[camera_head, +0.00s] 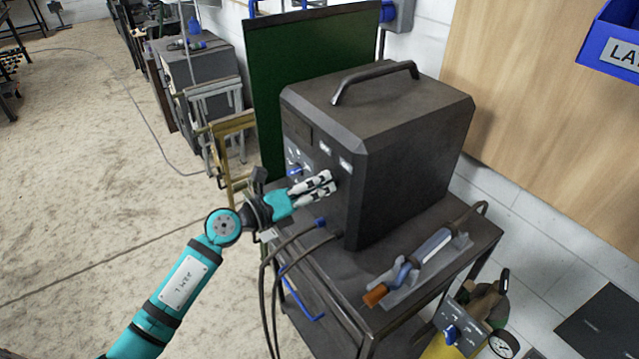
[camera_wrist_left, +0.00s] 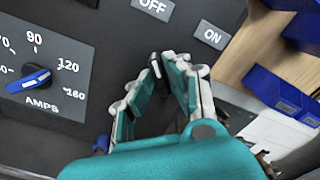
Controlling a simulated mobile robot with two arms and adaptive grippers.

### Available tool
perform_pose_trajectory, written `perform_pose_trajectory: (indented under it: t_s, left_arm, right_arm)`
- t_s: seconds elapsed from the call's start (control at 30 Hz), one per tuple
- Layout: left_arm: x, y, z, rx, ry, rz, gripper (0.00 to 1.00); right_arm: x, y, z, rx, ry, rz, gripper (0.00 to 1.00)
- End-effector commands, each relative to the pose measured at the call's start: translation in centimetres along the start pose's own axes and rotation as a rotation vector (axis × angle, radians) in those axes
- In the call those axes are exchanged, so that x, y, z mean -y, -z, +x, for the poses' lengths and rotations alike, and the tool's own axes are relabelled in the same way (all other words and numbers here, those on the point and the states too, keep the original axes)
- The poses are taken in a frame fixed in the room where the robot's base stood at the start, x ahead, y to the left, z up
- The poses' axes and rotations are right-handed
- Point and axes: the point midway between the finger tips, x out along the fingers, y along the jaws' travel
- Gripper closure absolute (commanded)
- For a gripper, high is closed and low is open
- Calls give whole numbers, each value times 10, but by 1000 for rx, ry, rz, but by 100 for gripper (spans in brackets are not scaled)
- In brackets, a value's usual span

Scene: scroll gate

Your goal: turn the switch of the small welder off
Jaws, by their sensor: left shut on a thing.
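The small welder (camera_head: 415,150) is a dark box with a top handle, standing on a metal cart. Its front panel shows in the left wrist view with an OFF label (camera_wrist_left: 153,8) and an ON label (camera_wrist_left: 212,38). My left gripper (camera_head: 330,182) is at the front panel, its fingers closed together at the tips. In the left wrist view the fingertips (camera_wrist_left: 168,62) are just below and between the two labels. They are shut on what appears to be the switch, which they hide, so its position cannot be told. My right gripper is not in view.
A blue AMPS knob (camera_wrist_left: 30,81) sits left of the fingers. Cables (camera_head: 275,270) hang from the welder's lower front. The floor at left is open.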

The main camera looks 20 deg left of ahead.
Motion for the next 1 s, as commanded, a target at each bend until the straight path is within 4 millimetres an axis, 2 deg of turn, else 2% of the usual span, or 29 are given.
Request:
perform_pose_trajectory:
  t_s: [0.07, 0.1, 0.23, 0.5, 0.63, 1.0]
  left_arm:
    - [0, -1, 0, 2, 0, -3, 100]
    - [0, -1, 0, 2, 0, -3, 81]
    - [0, 0, 0, 2, 0, -2, 64]
    - [0, 0, -1, 0, 0, 0, 64]
    - [-1, 0, -11, -1, -3, 1, 64]
    - [-1, 2, -86, -3, -4, -4, 64]
  right_arm:
    - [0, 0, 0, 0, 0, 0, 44]
    - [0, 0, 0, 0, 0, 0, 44]
    - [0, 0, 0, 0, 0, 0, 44]
    - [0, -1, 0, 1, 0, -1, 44]
    - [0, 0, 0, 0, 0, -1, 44]
    - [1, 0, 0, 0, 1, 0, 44]
